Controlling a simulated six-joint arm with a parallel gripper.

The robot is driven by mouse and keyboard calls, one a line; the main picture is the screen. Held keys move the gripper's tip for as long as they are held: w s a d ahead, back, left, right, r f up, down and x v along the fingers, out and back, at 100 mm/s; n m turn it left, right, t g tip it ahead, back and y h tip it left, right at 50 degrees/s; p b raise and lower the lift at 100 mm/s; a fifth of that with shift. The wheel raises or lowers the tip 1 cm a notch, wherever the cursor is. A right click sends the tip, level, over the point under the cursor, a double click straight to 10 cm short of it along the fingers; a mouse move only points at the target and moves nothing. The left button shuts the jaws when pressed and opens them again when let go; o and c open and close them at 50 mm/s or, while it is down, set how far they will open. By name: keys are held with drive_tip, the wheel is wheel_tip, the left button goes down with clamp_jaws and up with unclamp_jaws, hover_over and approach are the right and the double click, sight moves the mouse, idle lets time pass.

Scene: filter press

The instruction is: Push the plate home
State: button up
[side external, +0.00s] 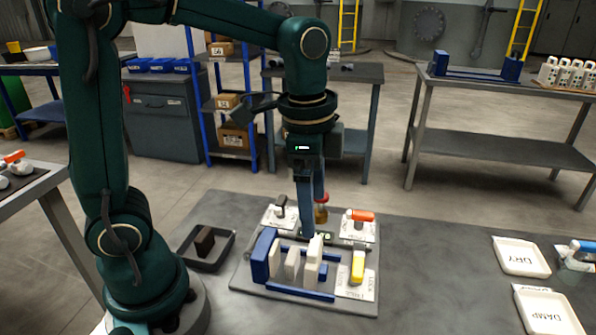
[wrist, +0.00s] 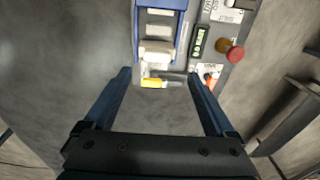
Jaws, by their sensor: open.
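The filter press stands on a light base board on the bench, with a blue end block (side external: 261,257) at its left and blue rails (side external: 300,292). Several cream plates (side external: 291,263) stand upright between the rails, with gaps between them. The rightmost cream plate (side external: 314,265) also shows in the wrist view (wrist: 156,48). My gripper (side external: 311,232) points down over the press, its tips near the tops of the right-hand plates; contact cannot be told. In the wrist view my gripper (wrist: 159,76) is open with nothing held; a yellow handle (wrist: 153,83) appears between the tips.
A dark tray (side external: 222,253) with a brown block is to the left. DRY (side external: 522,257) and DAMP (side external: 548,314) trays lie right, with clear bench between.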

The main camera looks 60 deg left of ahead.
sight(314, 244)
drive_tip(key=shift+w+d+f+g, duration=0.1)
drive_tip(key=shift+w+f+g, duration=0.1)
drive_tip(key=shift+f, duration=0.3)
drive_tip(key=shift+w+f+g, duration=0.1)
drive_tip(key=shift+f+g, duration=0.1)
drive_tip(key=shift+f, duration=0.25)
drive_tip(key=shift+s+f, duration=0.15)
drive_tip(key=shift+f, duration=2.6)
clamp_jaws()
